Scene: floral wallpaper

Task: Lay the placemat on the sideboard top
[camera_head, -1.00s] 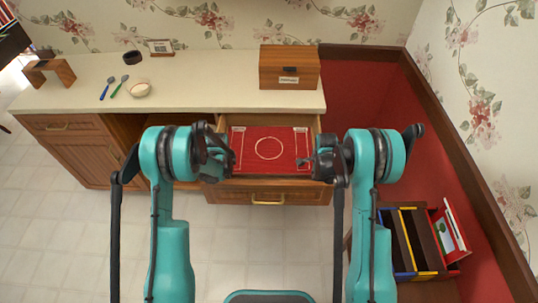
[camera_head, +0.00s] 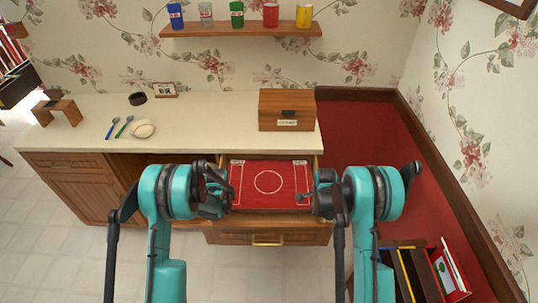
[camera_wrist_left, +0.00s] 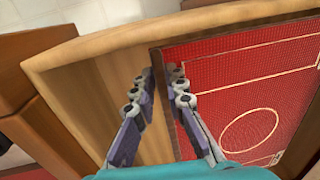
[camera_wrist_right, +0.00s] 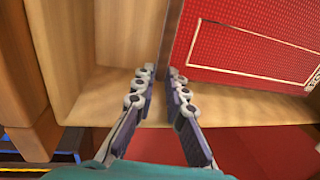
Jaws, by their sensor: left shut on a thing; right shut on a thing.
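The placemat (camera_head: 268,198) is red with white lines and a ring. It lies flat in or just over the open drawer (camera_head: 268,239) of the sideboard, and I cannot tell whether it touches the drawer floor. My left gripper (camera_head: 226,192) is shut on its left edge; the left wrist view shows the fingers (camera_wrist_left: 163,84) on either side of that edge. My right gripper (camera_head: 309,197) is shut on its right edge, which also shows between the fingers in the right wrist view (camera_wrist_right: 160,78). The sideboard top (camera_head: 200,117) is pale and lies behind the drawer.
A wooden box (camera_head: 287,108) stands on the top's right end. A white bowl (camera_head: 143,129), spoons (camera_head: 122,127), a dark ring (camera_head: 137,99), a small sign (camera_head: 165,90) and a wooden stand (camera_head: 57,113) occupy the left. The middle is clear.

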